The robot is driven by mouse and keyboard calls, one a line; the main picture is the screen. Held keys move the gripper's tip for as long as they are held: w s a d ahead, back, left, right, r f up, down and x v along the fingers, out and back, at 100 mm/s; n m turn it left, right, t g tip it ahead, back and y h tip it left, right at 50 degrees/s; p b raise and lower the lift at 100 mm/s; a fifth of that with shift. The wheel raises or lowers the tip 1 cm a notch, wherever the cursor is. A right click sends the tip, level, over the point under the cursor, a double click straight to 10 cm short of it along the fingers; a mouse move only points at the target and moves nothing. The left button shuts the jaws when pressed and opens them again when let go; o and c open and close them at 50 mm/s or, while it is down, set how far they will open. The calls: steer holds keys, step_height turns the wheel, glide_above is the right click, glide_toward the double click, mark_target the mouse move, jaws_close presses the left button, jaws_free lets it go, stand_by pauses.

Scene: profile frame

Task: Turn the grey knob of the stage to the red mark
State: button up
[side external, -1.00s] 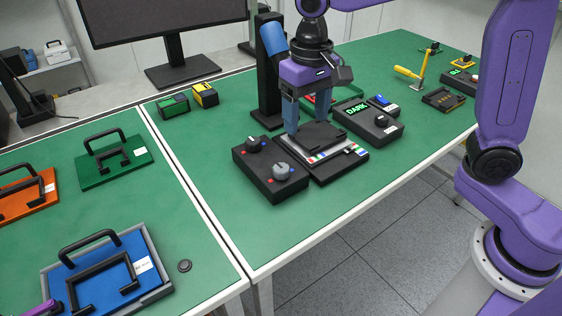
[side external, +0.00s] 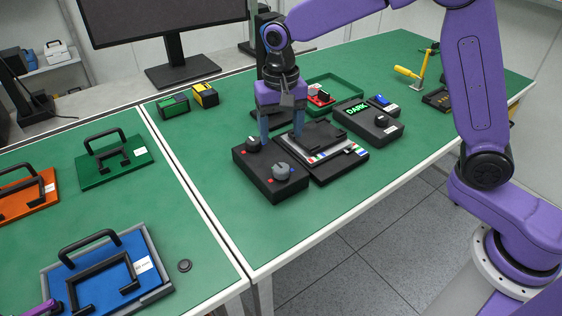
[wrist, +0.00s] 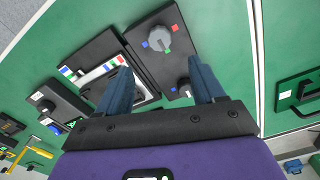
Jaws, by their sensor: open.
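The grey knob (side external: 281,172) stands on the front part of a black control box (side external: 262,186). It also shows in the wrist view (wrist: 157,40), with small red, blue and green marks around it. The red mark (wrist: 173,28) lies beside the knob, apart from the blue one. I cannot tell exactly where the knob points. My gripper (side external: 281,138) is open and empty, pointing down behind the grey knob, above the back of the box and the neighbouring stage (side external: 325,145). Its fingers also show in the wrist view (wrist: 158,70), apart from the grey knob.
A smaller black knob (side external: 254,143) sits at the back of the same box, close to one finger. A box with a green "DARK" display (side external: 357,109) stands to the right. A black post and monitor stand (side external: 182,70) are behind. The green table in front is clear.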

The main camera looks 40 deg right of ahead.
mark_target(281, 167)
step_height(281, 167, down, 10)
steer(key=shift+r, duration=0.1)
stand_by(0.4)
steer(key=c, duration=1.1)
